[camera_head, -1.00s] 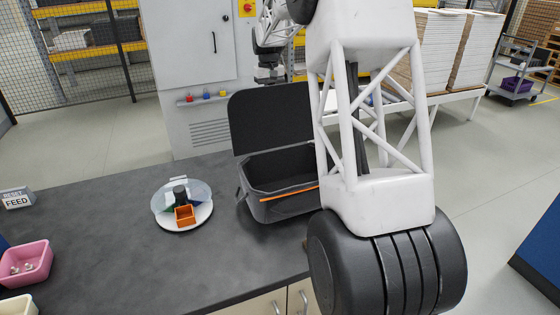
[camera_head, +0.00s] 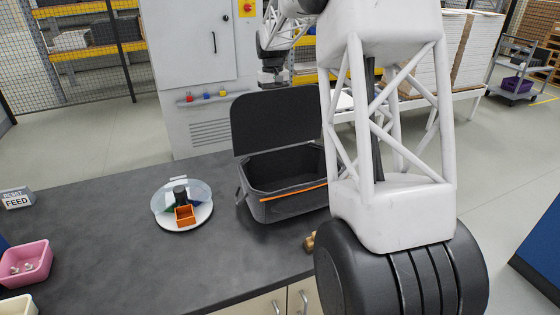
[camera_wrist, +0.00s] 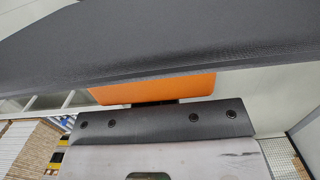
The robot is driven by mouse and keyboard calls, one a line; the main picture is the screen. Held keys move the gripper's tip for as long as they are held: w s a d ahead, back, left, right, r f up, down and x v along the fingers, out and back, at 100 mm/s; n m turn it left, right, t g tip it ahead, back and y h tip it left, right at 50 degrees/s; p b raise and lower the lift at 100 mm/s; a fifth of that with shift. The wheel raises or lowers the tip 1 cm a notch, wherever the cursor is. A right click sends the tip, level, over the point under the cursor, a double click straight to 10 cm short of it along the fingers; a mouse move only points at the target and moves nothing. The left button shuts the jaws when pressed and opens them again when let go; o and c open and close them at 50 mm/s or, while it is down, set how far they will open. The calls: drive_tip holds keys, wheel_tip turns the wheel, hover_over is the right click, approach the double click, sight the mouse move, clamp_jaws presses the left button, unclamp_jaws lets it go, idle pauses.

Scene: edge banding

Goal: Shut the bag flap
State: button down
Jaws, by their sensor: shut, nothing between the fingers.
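The dark grey bag (camera_head: 290,206) with an orange front stripe stands open on the dark worktop. Its flap (camera_head: 276,122) stands upright at the back edge, and the inside of the bag shows. My gripper (camera_head: 273,76) is behind and above the flap's top edge in the head view; its fingertips are small there and partly hidden. In the wrist view a dark grey textured surface, which looks like the flap (camera_wrist: 170,45), fills the upper part, close up. An orange block shows below it, just above a dark bar with screws. My gripper is shut and empty; contact with the flap is unclear.
A round white stand (camera_head: 183,209) with clear discs and an orange box is left of the bag. A pink bin (camera_head: 27,262) and a FEED sign (camera_head: 17,198) are at the left. A small brass-coloured piece (camera_head: 309,242) lies by my arm. A grey cabinet (camera_head: 195,60) stands behind.

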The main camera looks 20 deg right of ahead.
sight(281, 89)
drive_tip(key=shift+s+f, duration=0.25)
drive_tip(key=shift+s, duration=0.6)
drive_tip(key=shift+s+f, duration=0.2)
drive_tip(key=shift+s, duration=0.65)
drive_tip(key=shift+s+f, duration=0.25)
drive_tip(key=shift+s, duration=0.6)
drive_tip(key=shift+s+r, duration=0.15)
drive_tip(key=shift+s, duration=0.3)
drive_tip(key=shift+r, duration=0.2)
drive_tip(key=shift+r, duration=2.95)
